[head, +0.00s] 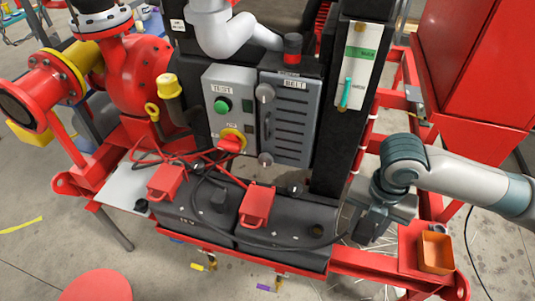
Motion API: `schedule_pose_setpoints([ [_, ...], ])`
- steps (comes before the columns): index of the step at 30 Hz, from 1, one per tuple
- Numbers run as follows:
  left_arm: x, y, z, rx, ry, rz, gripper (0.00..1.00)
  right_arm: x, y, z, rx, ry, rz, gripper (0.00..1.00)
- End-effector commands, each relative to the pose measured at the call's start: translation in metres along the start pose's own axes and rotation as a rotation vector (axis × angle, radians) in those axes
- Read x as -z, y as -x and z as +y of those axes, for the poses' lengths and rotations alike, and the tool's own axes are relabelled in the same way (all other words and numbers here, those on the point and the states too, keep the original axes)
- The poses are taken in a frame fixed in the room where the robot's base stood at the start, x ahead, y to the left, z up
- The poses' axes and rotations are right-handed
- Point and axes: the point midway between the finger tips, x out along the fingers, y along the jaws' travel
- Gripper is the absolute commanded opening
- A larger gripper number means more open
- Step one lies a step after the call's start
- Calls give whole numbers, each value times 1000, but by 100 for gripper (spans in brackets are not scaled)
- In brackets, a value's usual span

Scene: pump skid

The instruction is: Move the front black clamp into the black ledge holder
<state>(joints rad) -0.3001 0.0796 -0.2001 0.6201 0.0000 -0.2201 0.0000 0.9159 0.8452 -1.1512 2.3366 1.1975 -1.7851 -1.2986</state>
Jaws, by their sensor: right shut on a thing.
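My right gripper (367,226) reaches in from the right, just right of the front black battery box (287,240). It is shut on the front black clamp, which is mostly hidden by the dark fingers. A black cable (300,247) runs across the top of the battery boxes toward this gripper. I cannot tell the black ledge holder apart with certainty among the dark parts. My left gripper is not in view.
Two red terminal covers (257,204) sit on the battery boxes. Behind stand a grey control box with a red knob (232,143) and a louvred BELT cover (290,118). An orange bin (435,252) sits on the red frame at right. A black post stands left of my arm.

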Motion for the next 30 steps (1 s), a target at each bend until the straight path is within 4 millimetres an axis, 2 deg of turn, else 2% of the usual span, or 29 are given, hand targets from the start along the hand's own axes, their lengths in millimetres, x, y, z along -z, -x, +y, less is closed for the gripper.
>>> schedule_pose_setpoints([
  [30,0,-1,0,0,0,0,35,-18,46,24,-1,-1782,1,4],
])
